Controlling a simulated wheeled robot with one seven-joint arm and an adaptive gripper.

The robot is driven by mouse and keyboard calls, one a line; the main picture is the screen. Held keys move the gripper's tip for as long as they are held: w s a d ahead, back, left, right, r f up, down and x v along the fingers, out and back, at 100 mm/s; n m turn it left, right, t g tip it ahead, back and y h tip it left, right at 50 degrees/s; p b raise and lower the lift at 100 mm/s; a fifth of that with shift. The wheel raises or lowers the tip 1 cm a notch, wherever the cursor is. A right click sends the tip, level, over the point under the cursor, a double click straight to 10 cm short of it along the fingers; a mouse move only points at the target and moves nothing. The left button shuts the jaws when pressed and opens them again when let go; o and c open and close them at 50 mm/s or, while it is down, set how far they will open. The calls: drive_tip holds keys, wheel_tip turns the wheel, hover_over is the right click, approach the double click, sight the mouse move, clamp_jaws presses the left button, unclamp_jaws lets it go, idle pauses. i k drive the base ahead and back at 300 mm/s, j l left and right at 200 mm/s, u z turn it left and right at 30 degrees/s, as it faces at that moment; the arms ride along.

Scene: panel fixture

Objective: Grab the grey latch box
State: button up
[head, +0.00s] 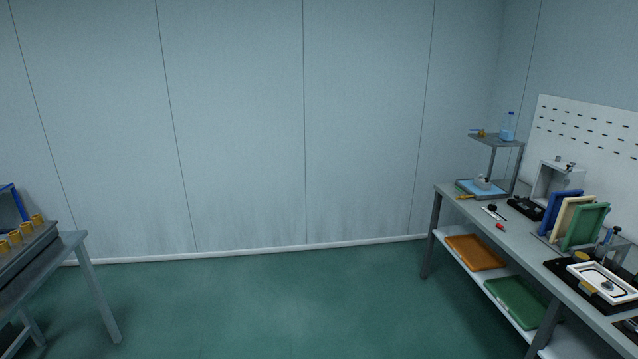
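A light grey box (543,184) with small dark fittings on top stands at the back of the right workbench, against the white perforated panel. It looks like the grey latch box, but its latch is too small to make out. The blue board of an upright rack hides part of its lower right. My gripper is not in the head view.
The right workbench (520,242) also holds upright blue, cream and green boards (584,228), a black device (526,208), a white-framed fixture (602,282) and a small raised shelf (497,140). Another table (72,242) stands at left. The green floor (270,300) between is clear.

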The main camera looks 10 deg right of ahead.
sight(480, 182)
drive_tip(key=i+z, duration=0.25)
drive_tip(key=i, duration=0.3)
drive_tip(key=i+z, duration=0.2)
drive_tip(key=i, duration=0.35)
drive_tip(key=i+j+z, duration=0.25)
drive_tip(key=i, duration=0.25)
drive_tip(key=i+j+z, duration=0.2)
drive_tip(key=i, duration=0.35)
drive_tip(key=i+l+z, duration=0.3)
drive_tip(key=i, duration=0.5)
drive_tip(key=i+j+z, duration=0.1)
drive_tip(key=i+z, duration=0.2)
drive_tip(key=i, duration=0.55)
drive_tip(key=i+j+z, duration=0.3)
drive_tip(key=i, duration=0.5)
drive_tip(key=i+j, duration=0.15)
drive_tip(key=i, duration=0.2)
